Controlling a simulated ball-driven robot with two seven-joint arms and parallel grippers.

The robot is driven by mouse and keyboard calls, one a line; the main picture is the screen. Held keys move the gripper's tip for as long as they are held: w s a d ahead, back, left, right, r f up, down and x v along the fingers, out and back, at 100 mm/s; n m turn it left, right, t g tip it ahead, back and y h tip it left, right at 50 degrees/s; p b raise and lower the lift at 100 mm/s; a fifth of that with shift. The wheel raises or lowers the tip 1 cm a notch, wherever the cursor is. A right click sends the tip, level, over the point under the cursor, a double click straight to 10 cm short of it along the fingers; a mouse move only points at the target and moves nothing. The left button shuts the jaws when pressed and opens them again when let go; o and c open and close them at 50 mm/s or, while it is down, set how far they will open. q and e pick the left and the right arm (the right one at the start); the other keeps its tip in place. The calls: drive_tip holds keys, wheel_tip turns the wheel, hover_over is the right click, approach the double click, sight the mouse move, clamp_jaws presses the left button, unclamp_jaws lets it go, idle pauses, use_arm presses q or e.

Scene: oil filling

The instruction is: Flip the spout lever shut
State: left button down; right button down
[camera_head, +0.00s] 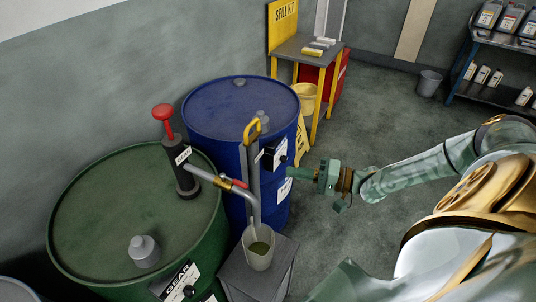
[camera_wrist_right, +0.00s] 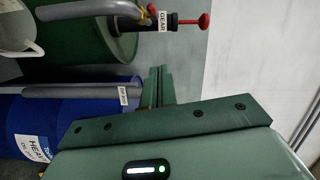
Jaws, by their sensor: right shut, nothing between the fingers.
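The spout (camera_head: 250,205) is a grey metal pipe that runs from the black hand pump (camera_head: 180,170) on the green drum (camera_head: 95,205) and bends down into a jug (camera_head: 258,258). A small red lever (camera_head: 240,184) sits by the brass valve (camera_head: 222,183) on the pipe and looks roughly in line with it. The jug holds some dark green liquid. My right gripper (camera_head: 290,172) is shut and empty, to the right of the lever and apart from it, in front of the blue drum. Its shut fingers (camera_wrist_right: 157,85) also show in the right wrist view. My left gripper is out of view.
The blue drum (camera_head: 215,122) stands behind the spout, with a yellow-handled upright piece (camera_head: 252,130) close by. The jug stands on a grey stand (camera_head: 240,280). A spill-kit table (camera_head: 300,48) and yellow sign are behind. Open floor (camera_head: 385,110) lies to the right.

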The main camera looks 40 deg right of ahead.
sight(235, 181)
drive_tip(key=w+a+f+p, duration=0.1)
drive_tip(key=w+a, duration=0.5)
drive_tip(key=a, duration=0.3)
drive_tip(key=shift+a+p, duration=0.15)
drive_tip(key=shift+p, duration=0.15)
drive_tip(key=shift+w+f, duration=0.1)
drive_tip(key=shift+w, duration=0.05)
